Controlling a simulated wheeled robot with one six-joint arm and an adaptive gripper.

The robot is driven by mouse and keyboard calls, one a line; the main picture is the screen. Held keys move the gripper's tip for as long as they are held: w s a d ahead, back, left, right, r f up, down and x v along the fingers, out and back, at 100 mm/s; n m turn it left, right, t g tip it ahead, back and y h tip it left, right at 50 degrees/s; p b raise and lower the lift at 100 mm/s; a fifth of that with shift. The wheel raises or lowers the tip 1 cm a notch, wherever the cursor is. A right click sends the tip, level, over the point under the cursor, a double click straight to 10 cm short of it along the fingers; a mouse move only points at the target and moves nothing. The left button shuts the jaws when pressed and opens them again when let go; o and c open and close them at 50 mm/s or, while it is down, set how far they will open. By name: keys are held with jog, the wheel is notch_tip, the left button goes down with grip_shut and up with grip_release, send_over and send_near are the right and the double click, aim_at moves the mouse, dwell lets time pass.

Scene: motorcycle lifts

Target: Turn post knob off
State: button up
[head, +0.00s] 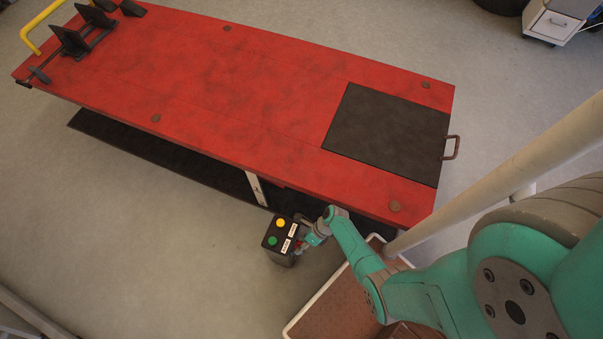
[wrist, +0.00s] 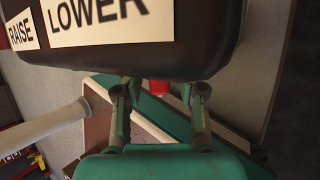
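A dark control box (head: 278,255) with a yellow and a green button on top stands beside the lift. In the wrist view the box (wrist: 210,45) fills the top, with labels reading RAISE and LOWER. A small red knob (wrist: 160,87) shows just under the box's lower edge; its upper part is hidden by the box. My gripper (wrist: 159,92) is open, with one finger on each side of the red knob and visible gaps between. In the head view my gripper (head: 304,243) is at the box's right side, where the knob is hard to make out.
A red motorcycle lift (head: 240,90) with a dark panel (head: 387,133) lies just beyond the box. Its metal handle (head: 451,147) sticks out at the right end. A white cabinet (head: 552,22) stands far off at top right. The grey floor left of the box is clear.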

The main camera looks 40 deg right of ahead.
grip_shut()
jog(key=shift+s+a+r+n+t+h, duration=0.15)
jog(key=shift+n+t+h, duration=0.15)
jog(key=shift+h, duration=0.6)
jog(key=shift+a+n+t+h, duration=0.1)
jog(key=shift+n+t+h, duration=0.45)
jog(key=shift+h, duration=1.15)
jog(key=shift+t, duration=0.25)
jog(key=shift+o, duration=1.4)
grip_release()
